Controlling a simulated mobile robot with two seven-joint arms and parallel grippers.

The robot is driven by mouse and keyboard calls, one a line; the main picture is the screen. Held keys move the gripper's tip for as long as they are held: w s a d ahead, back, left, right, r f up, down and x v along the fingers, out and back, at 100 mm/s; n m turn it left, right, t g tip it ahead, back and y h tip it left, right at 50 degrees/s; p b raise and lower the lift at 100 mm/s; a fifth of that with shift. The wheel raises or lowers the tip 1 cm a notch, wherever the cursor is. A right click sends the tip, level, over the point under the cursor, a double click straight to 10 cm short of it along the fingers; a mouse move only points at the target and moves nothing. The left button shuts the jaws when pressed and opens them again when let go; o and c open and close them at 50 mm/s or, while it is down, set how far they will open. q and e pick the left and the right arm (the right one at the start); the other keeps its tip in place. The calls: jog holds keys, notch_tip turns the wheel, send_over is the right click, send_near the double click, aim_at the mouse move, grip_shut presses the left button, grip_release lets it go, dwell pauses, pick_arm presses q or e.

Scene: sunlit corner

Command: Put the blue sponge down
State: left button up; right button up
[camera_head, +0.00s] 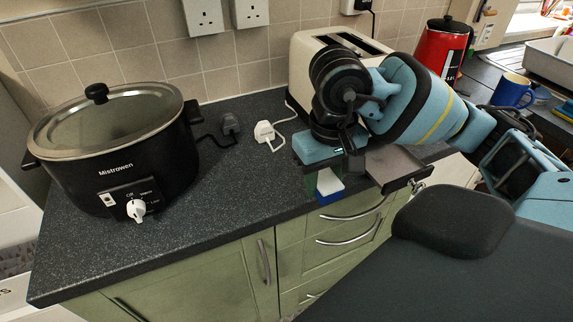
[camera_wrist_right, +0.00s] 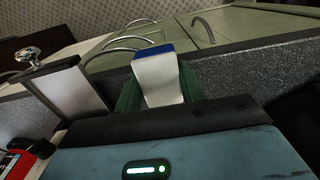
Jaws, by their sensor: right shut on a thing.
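The blue sponge (camera_head: 328,188), with a white part and a blue end, is in my right gripper (camera_head: 330,175). In the right wrist view the sponge (camera_wrist_right: 158,77) sits between the two green fingers (camera_wrist_right: 158,95), its blue end pointing away from the gripper. The gripper is shut on it. In the head view the sponge shows at the front edge of the dark worktop (camera_head: 240,185), against the green cabinet fronts. I cannot tell its exact height or whether it touches anything. My left gripper is out of view.
A black slow cooker (camera_head: 125,160) stands at left. A cream toaster (camera_head: 303,65) stands behind my right arm. A flat grey piece with a silver knob (camera_head: 395,165) is close to the gripper's right. A red kettle (camera_head: 440,50) and blue mug (camera_head: 512,92) are further right. Worktop between cooker and gripper is mostly clear.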

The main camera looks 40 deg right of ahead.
send_over(286, 177)
jog(key=shift+s+f+p, duration=0.4)
jog(key=shift+f+p, duration=0.05)
jog(key=shift+w, duration=0.1)
jog(key=shift+w, duration=0.3)
notch_tip(286, 177, down, 3)
jog(key=shift+f+p, duration=0.15)
jog(key=shift+p, duration=0.15)
jog(key=shift+f, duration=0.15)
jog(key=shift+f, duration=0.1)
jog(key=shift+f, duration=0.15)
jog(key=o, duration=1)
jog(key=shift+o, duration=0.2)
jog(key=shift+r, duration=0.2)
